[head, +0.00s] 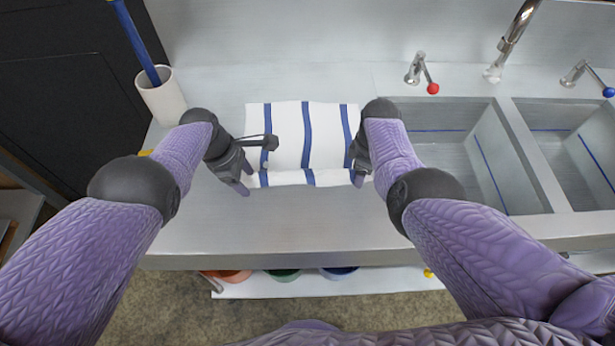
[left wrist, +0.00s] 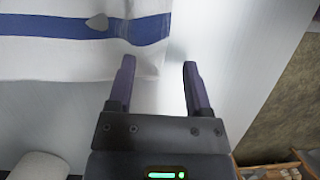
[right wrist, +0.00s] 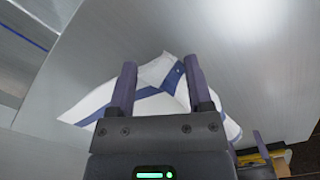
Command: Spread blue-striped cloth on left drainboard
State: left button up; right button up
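The white cloth with blue stripes (head: 290,130) lies on the left drainboard (head: 310,225), left of the sinks. A crease or fold runs across it near its front edge. My left gripper (head: 245,187) is at its front left corner. My right gripper (head: 358,178) is at the front right corner. In the right wrist view its fingers (right wrist: 158,78) are apart, with a folded-looking part of the cloth (right wrist: 95,97) showing between and beyond them; contact is unclear.
A white cup (head: 163,97) with a blue-handled tool stands at the back left. Two sink basins (head: 450,130) lie to the right, with a faucet (head: 512,40) and red and blue taps behind. The front of the drainboard is bare. Coloured containers (head: 283,274) sit on a shelf below.

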pick_arm(q)
grip_shut()
pick_arm(e)
grip_shut()
